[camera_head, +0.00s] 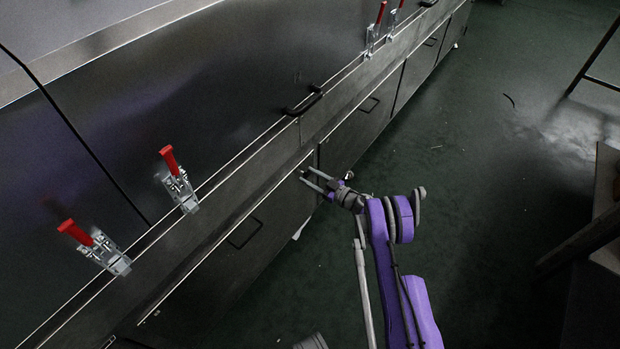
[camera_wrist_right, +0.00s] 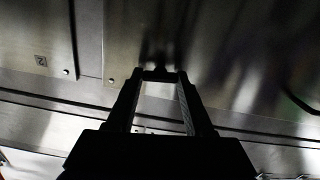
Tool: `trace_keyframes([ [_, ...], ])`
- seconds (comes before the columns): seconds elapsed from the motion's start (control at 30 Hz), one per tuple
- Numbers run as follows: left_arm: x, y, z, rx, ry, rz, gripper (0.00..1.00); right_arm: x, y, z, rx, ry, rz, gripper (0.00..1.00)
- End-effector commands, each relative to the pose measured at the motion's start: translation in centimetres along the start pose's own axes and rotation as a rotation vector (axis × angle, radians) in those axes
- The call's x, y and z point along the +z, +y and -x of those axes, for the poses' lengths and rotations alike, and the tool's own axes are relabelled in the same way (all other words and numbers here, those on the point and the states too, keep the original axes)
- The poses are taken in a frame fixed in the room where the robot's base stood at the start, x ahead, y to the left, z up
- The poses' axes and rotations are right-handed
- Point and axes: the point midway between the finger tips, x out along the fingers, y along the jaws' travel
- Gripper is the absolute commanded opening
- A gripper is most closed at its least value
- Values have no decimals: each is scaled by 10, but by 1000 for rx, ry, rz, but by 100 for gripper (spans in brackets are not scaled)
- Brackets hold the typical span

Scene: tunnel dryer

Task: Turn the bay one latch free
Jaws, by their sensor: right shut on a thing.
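My right gripper (camera_head: 305,176) reaches from the lower right to the front of the long dark metal cabinet, at a panel edge just below the ledge. In the right wrist view the gripper (camera_wrist_right: 160,76) has its two fingers on either side of a small dark latch piece (camera_wrist_right: 158,74) and is shut on it. The latch is small and dark, and its turn angle is hard to tell. I cannot read a bay number at it. My left gripper is not in view.
Red-handled clamps (camera_head: 178,183) stand along the ledge, with another (camera_head: 95,248) at lower left and two farther back. A black handle (camera_head: 305,103) sticks out above my right gripper. Lower panels have recessed-looking dark handles (camera_head: 245,233). The green floor (camera_head: 480,180) at right is mostly free.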

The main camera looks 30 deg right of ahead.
Motion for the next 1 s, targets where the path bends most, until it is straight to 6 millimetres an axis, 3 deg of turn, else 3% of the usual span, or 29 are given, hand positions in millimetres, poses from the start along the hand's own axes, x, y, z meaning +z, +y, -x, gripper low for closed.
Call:
trace_keyframes([
  [0.4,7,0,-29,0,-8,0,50,2,-1,0,0,-1,372,0],
  [1.0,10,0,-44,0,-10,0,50,2,-2,0,0,0,942,0],
])
